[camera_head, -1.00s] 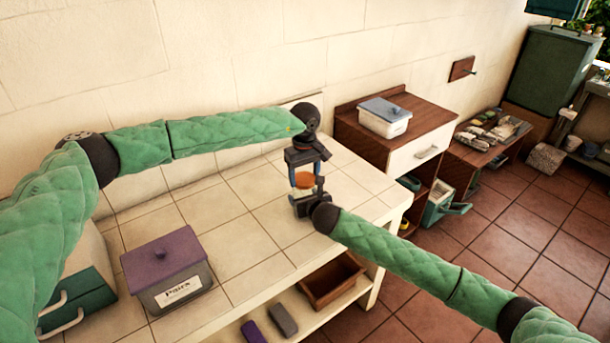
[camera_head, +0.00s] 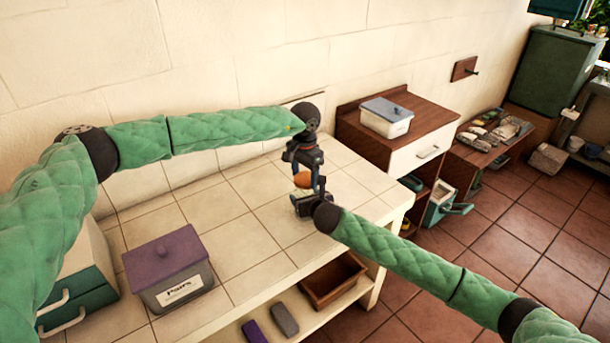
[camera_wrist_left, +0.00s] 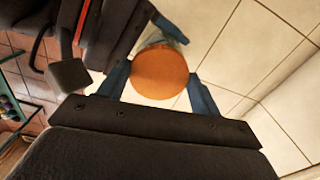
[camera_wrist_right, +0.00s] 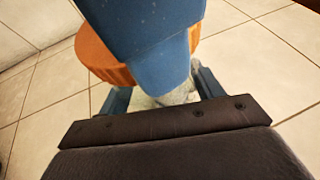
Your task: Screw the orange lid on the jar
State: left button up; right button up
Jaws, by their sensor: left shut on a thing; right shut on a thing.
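The orange lid (camera_head: 302,179) is a ribbed round disc between my two grippers over the tiled table; its top faces the camera in the left wrist view (camera_wrist_left: 160,72). My left gripper (camera_head: 305,178) comes from above with its blue fingers shut on the lid's sides. The jar is pale and glassy, under the lid, and shows in the right wrist view (camera_wrist_right: 165,98), mostly hidden by a blue finger. My right gripper (camera_head: 303,196) is shut on the jar low from the right. The lid sits at the jar's mouth; I cannot tell whether its thread is engaged.
A grey box with a purple lid (camera_head: 165,252) stands at the table's front left, beside a green-and-white drawer unit (camera_head: 80,295). A wooden cabinet (camera_head: 420,120) with a lidded box (camera_head: 386,117) is to the right. The tiles (camera_head: 240,215) between are clear.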

pick_arm(q)
jog(key=shift+w+a, duration=0.1)
jog(key=o, duration=0.8)
jog(key=shift+o, duration=0.7)
jog(key=shift+r, duration=2.35)
jog(key=shift+c, duration=0.4)
